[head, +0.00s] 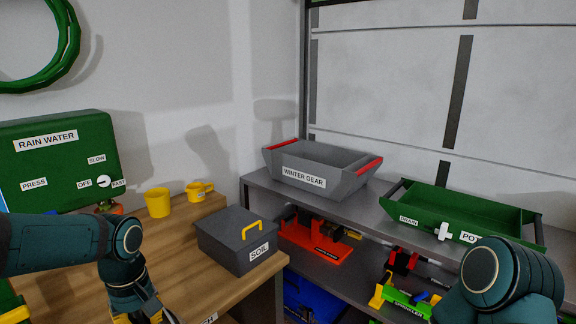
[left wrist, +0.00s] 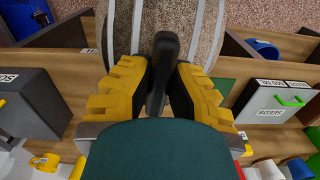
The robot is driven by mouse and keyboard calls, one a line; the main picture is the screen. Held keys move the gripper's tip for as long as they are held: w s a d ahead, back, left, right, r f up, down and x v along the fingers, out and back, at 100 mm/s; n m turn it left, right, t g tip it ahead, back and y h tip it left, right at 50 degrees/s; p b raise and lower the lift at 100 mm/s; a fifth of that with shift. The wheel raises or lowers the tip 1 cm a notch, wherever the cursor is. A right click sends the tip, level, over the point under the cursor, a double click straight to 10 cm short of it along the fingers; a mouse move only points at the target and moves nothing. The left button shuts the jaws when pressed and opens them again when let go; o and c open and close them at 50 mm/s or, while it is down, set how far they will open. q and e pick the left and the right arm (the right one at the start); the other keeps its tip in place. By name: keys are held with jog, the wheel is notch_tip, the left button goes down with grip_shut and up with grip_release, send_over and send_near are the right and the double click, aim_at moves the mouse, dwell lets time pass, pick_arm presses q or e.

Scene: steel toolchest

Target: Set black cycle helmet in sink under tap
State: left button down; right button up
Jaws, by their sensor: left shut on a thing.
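My left gripper (left wrist: 162,75) has its yellow fingers closed on a black bar-like thing (left wrist: 165,50) in the left wrist view. Beyond it is a larger form with light grey bands (left wrist: 137,25); I cannot tell whether they belong together or are the black cycle helmet. In the head view my left gripper (head: 142,318) shows only partly at the bottom edge. The rain-water tank (head: 60,155) is green, with a dial, and stands at the left; a small orange-red fitting shows at its lower right. No sink is clearly identifiable. My right gripper is out of view.
On the wooden bench (head: 185,235) stand two yellow cups (head: 157,203) and a grey SOIL box (head: 238,238). The grey shelf holds a WINTER GEAR bin (head: 322,172) and a green tray (head: 470,212) labelled DRAIN. A SEEDS box (left wrist: 272,105) shows in the left wrist view.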

pick_arm(q)
jog(key=f, duration=0.1)
jog(key=d, duration=0.1)
jog(key=f+m, duration=0.1)
jog(key=shift+s+d+f, duration=0.25)
jog(key=shift+d+f, duration=0.05)
jog(key=shift+f, duration=0.05)
jog(key=d+f+m, duration=0.1)
jog(key=f, duration=0.1)
jog(key=w+d+f+m, duration=0.1)
jog(key=f, duration=0.2)
jog(key=d+f+m, duration=0.1)
jog(key=f, duration=0.2)
jog(key=shift+w+d+f+m, duration=0.1)
jog(key=shift+w+m, duration=0.1)
jog(key=shift+m, duration=0.2)
jog(key=s+d+f+m, duration=0.1)
jog(key=d+f+m, duration=0.3)
jog(key=f, duration=0.3)
jog(key=shift+s+d+f, duration=0.2)
jog(key=shift+s+d, duration=0.15)
jog(key=shift+d, duration=0.25)
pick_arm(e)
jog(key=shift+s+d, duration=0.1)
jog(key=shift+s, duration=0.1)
